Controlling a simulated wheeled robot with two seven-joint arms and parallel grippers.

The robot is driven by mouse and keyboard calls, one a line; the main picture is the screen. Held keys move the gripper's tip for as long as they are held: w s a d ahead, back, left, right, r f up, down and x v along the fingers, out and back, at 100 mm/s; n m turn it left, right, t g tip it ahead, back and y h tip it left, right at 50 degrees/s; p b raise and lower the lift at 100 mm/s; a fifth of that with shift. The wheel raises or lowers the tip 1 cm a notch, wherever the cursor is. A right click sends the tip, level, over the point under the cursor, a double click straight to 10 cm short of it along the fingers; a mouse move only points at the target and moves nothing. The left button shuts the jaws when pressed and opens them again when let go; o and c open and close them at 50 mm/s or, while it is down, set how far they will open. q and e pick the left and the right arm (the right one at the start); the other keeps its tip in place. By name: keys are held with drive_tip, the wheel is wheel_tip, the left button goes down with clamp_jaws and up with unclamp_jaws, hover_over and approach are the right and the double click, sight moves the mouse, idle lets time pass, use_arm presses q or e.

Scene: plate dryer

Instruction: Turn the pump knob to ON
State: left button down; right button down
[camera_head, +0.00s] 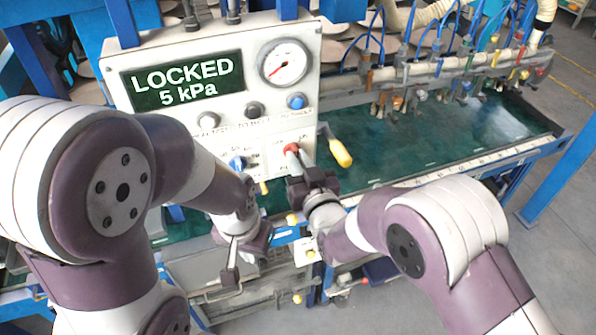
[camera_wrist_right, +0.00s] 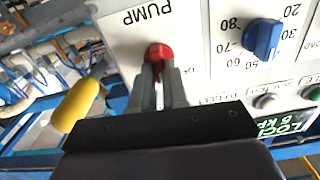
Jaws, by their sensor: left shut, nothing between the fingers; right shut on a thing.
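The red pump knob (camera_head: 291,148) is on the white control panel, at its lower right. In the right wrist view the knob (camera_wrist_right: 158,50) sits below the word PUMP, which appears upside down. My right gripper (camera_head: 297,160) is shut on the knob; its fingers (camera_wrist_right: 160,75) close around it in the right wrist view. Part of an OFF label shows beside the right-hand finger. The ON label is hidden, and I cannot tell which mark the knob points to. My left gripper (camera_head: 231,276) is shut and empty, low in front of the panel.
The panel's display (camera_head: 185,82) reads LOCKED 5 kPa, beside a round gauge (camera_head: 285,62). A blue dial (camera_wrist_right: 262,38) is close to the pump knob. A yellow handle (camera_head: 340,153) sticks out right of the panel. A green tray (camera_head: 400,150) extends right.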

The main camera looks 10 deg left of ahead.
drive_tip(key=shift+w+d+m+b, duration=0.1)
drive_tip(key=shift+m+b, duration=4)
drive_tip(key=shift+b, duration=0.25)
drive_tip(key=c, duration=1.1)
unclamp_jaws()
drive_tip(key=shift+c, duration=0.2)
drive_tip(key=b+v, duration=0.2)
drive_tip(key=v, duration=1)
drive_tip(key=shift+s+d, duration=0.2)
